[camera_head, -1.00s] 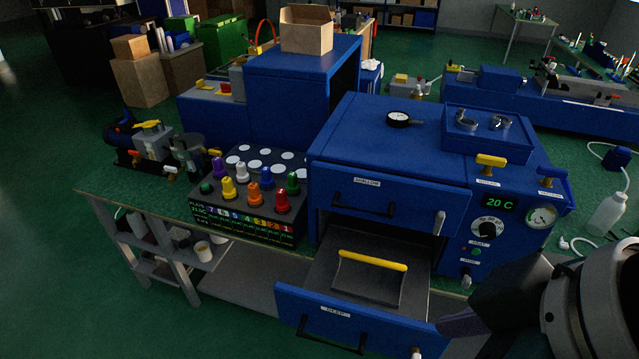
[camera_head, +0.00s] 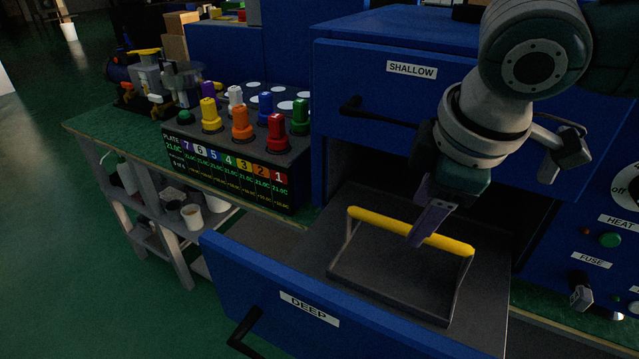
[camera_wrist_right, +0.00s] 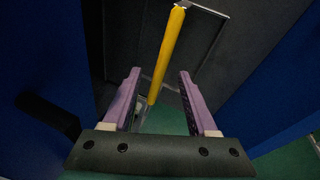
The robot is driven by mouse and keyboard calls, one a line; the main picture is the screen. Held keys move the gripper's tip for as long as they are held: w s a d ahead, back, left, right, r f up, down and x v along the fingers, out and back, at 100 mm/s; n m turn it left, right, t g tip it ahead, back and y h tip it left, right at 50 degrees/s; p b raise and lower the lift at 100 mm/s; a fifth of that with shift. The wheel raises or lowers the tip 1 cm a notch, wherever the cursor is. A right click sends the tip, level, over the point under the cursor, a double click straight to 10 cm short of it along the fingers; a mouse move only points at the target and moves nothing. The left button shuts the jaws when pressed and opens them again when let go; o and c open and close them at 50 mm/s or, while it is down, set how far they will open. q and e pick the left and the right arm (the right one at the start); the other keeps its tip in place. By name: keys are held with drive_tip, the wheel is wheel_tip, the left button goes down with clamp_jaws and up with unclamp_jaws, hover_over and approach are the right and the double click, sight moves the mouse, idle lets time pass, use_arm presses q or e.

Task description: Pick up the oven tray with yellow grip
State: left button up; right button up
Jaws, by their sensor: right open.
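The oven tray (camera_head: 385,282) is dark and flat, with a raised yellow grip (camera_head: 372,219) along its back edge. It lies in the pulled-out drawer marked DEEP (camera_head: 310,308). My right gripper (camera_head: 425,228) points down at the grip, right of its middle, and its purple finger overlaps the bar in the head view. In the right wrist view the yellow grip (camera_wrist_right: 168,50) runs between the two open, parted fingers (camera_wrist_right: 159,75), touching neither visibly. How far the fingertips reach past the bar is hard to tell. My left gripper is out of view.
The closed drawer marked SHALLOW (camera_head: 400,100) is just above and behind my right gripper, with a black handle (camera_head: 375,112) sticking out. A panel of coloured knobs (camera_head: 240,150) stands to the left. The fuse and heat panel (camera_head: 590,250) is at the right.

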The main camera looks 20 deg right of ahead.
sight(396, 260)
drive_tip(key=x, duration=0.2)
drive_tip(key=shift+a+f, duration=0.15)
drive_tip(key=shift+f, duration=0.25)
drive_tip(key=b+x, duration=0.2)
drive_tip(key=x, duration=0.4)
drive_tip(key=shift+w, duration=0.1)
drive_tip(key=shift+r, duration=0.1)
clamp_jaws()
idle(0.8)
